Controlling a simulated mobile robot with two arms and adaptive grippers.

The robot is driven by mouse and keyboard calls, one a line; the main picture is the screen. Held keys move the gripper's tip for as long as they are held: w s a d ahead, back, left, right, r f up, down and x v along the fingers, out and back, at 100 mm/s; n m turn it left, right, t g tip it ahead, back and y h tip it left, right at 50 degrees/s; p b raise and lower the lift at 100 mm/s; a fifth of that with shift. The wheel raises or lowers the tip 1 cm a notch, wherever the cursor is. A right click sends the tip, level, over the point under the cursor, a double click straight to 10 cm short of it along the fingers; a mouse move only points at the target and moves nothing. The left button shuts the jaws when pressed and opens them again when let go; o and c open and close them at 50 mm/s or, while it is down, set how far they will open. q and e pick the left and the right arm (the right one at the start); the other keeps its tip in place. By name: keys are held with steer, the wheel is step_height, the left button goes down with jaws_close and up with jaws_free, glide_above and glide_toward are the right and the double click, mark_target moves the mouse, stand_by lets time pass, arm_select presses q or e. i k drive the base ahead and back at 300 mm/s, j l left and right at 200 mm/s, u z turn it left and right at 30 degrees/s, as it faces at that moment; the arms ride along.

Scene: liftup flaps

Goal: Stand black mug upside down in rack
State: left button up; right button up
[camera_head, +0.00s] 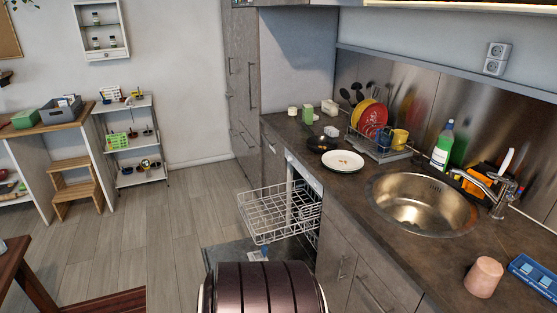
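I cannot make out a black mug in the head view. A white wire dishwasher rack (268,213) is pulled out over the lowered dishwasher door and looks empty. A second rack, a wire dish rack (364,143), stands on the counter. It holds red and yellow plates (372,117), with dark utensils beside them. A yellow mug (400,139) and a blue item stand at its right end. Neither my left nor my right gripper is in view.
The counter holds a dark pan (322,144), a plate with food bits (342,161), a green-labelled bottle (442,146), a sink (421,203), a pink cup (484,277) and a blue box (535,275). A wooden step stool (74,188) stands left. Floor between is clear.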

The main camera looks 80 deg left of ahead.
mark_target(266, 208)
steer(key=k+j, duration=0.1)
steer(key=j, duration=0.45)
steer(key=k+j+u, duration=0.1)
steer(key=j, duration=0.45)
steer(key=k+j, duration=0.15)
steer(key=j, duration=0.4)
steer(key=k+j, duration=0.1)
steer(key=j, duration=0.45)
steer(key=k+j, duration=0.1)
steer(key=j, duration=0.3)
steer(key=k+j+u, duration=0.1)
steer(key=j, duration=0.3)
steer(key=k+j, duration=0.15)
steer(key=j, duration=0.3)
steer(key=k+j, duration=0.1)
steer(key=j, duration=0.3)
steer(key=k+j+u, duration=0.1)
steer(key=j, duration=0.35)
steer(key=k+j, duration=0.15)
steer(key=j, duration=0.25)
